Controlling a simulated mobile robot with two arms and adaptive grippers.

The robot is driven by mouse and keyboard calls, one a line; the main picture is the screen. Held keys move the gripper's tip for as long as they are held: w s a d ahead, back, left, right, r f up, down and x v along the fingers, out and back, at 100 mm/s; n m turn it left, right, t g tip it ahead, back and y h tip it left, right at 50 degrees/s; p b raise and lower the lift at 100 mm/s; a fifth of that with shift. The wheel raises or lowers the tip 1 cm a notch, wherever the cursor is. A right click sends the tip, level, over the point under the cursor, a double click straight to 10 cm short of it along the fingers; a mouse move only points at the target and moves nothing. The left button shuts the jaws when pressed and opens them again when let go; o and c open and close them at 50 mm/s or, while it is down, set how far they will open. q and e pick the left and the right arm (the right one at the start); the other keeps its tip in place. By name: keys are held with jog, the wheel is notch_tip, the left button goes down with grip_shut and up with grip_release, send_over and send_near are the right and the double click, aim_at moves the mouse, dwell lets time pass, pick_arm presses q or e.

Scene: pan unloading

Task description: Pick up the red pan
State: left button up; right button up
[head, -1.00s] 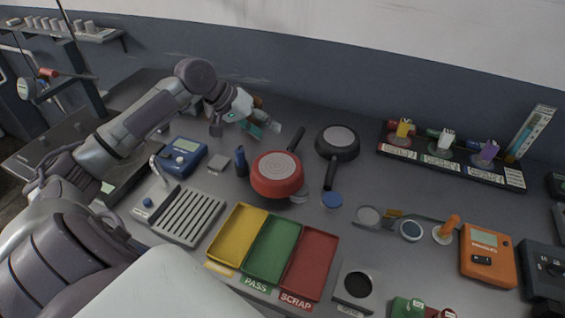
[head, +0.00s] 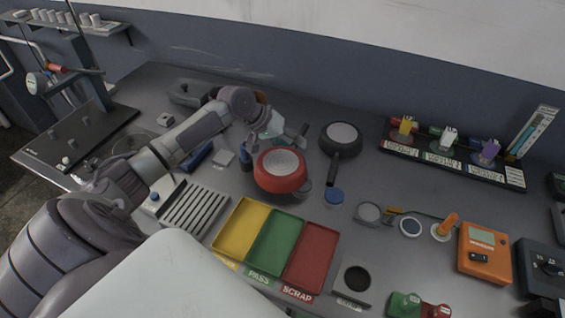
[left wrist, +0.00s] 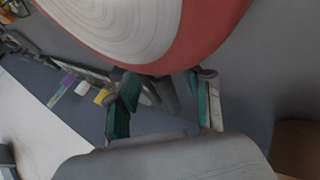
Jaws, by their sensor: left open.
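The red pan (head: 281,184) rests on the bench near the middle, its round pale-grey face up. In the left wrist view the red pan (left wrist: 205,35) fills the top, and its dark handle (left wrist: 165,92) runs down between my fingers. My left gripper (head: 288,135) is open at the handle side of the pan, just behind it. Its green-padded fingers (left wrist: 165,105) stand on either side of the handle, not closed on it. In the head view the gripper hides most of the handle. My right gripper is not in view.
A black pan (head: 341,134) lies just right of the red pan. A dark blue bottle (head: 246,158) stands close on the left, and a blue disc (head: 334,196) lies to the right. Yellow, green and red trays (head: 312,258) are in front. The bench behind the pans is mostly clear.

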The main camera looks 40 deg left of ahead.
pick_arm(q)
grip_shut()
jog(key=shift+r, duration=0.1)
